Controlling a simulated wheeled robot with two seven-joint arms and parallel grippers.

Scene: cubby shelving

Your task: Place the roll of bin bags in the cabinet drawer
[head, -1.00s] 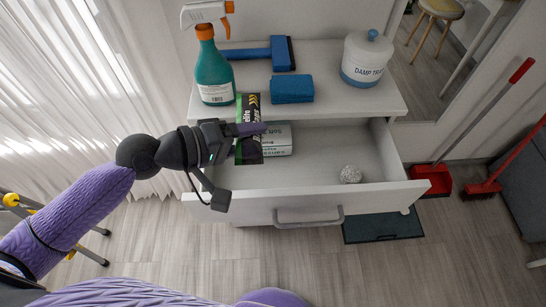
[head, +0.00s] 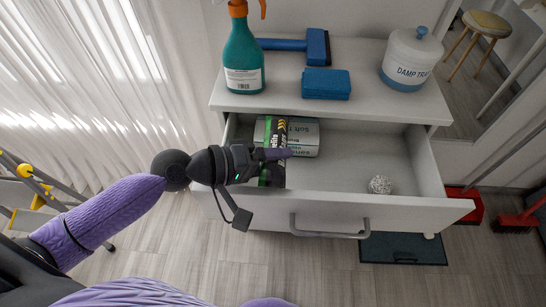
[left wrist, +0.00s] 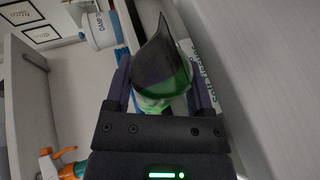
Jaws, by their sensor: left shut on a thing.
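The roll of bin bags (head: 273,138), black with green bands, is upright in the left part of the open cabinet drawer (head: 320,202). My left gripper (head: 274,154) is shut on it. In the left wrist view the roll (left wrist: 162,60) sits between both fingers of the left gripper (left wrist: 160,88). The roll's lower end is hidden behind the drawer front, so I cannot tell whether it touches the drawer floor. My right gripper is not in view.
A white-and-green box (head: 304,137) lies in the drawer beside the roll. A silvery scrubber ball (head: 380,184) lies at the drawer's right. The drawer's middle is free.

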